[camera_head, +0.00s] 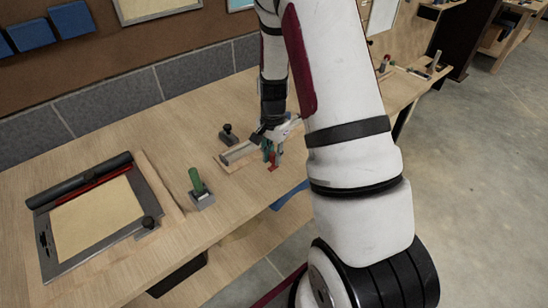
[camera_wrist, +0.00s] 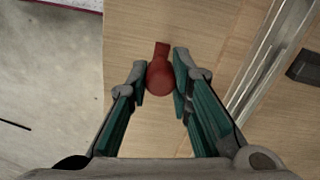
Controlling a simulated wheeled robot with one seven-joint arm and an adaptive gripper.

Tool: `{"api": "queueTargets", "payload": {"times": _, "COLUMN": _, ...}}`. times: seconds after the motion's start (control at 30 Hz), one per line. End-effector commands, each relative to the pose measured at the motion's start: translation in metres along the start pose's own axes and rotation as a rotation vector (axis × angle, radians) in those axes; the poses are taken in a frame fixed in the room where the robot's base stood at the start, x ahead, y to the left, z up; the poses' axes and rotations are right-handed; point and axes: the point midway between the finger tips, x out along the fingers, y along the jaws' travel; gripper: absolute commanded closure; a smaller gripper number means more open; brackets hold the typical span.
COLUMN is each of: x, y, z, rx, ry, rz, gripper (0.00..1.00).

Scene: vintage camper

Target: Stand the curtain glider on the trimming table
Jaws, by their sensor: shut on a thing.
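A small red piece, which I take to be the curtain glider (camera_wrist: 160,78), has a rounded body and a narrow flat tab. It is between the green-padded fingers of my gripper (camera_wrist: 161,73), which is shut on it. In the head view the red piece (camera_head: 273,167) shows just below my gripper (camera_head: 271,156), low over the pale wooden trimming table (camera_head: 120,160), near its front edge. I cannot tell whether it touches the table top. My arm hides part of the table to the right.
A metal rail (camera_head: 238,152) on a wooden strip lies beside my gripper. A dark knobbed block (camera_head: 228,134) stands behind it. A green-handled tool (camera_head: 197,184) stands to the left, then a framed board (camera_head: 95,215) with dark edges. Bare table lies between them.

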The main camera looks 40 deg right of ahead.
Motion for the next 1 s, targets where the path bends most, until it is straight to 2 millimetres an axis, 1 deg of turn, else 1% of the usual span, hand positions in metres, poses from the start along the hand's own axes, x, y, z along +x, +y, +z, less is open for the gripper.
{"api": "queueTargets", "payload": {"times": 0.03, "x": 0.005, "y": 0.001, "z": 0.000, "rx": 0.000, "ry": -0.001, "rz": 0.001, "gripper": 1.00}}
{"api": "queueTargets", "payload": {"times": 0.13, "x": 0.012, "y": 0.000, "z": 0.000, "rx": -0.001, "ry": 0.001, "rz": -0.002, "gripper": 1.00}}
{"api": "queueTargets", "payload": {"times": 0.57, "x": 0.018, "y": -0.001, "z": 0.000, "rx": 0.000, "ry": 0.001, "rz": -0.002, "gripper": 1.00}}
{"api": "queueTargets", "payload": {"times": 0.6, "x": 0.017, "y": -0.001, "z": 0.000, "rx": 0.000, "ry": 0.001, "rz": -0.002, "gripper": 0.71}}
{"api": "queueTargets", "payload": {"times": 0.63, "x": 0.017, "y": -0.001, "z": 0.000, "rx": 0.000, "ry": 0.001, "rz": -0.002, "gripper": 0.64}}
{"api": "queueTargets", "payload": {"times": 0.67, "x": 0.017, "y": -0.001, "z": 0.000, "rx": 0.000, "ry": 0.001, "rz": -0.002, "gripper": 0.60}}
{"api": "queueTargets", "payload": {"times": 1.0, "x": 0.014, "y": 0.000, "z": 0.000, "rx": -0.001, "ry": 0.002, "rz": -0.003, "gripper": 0.60}}
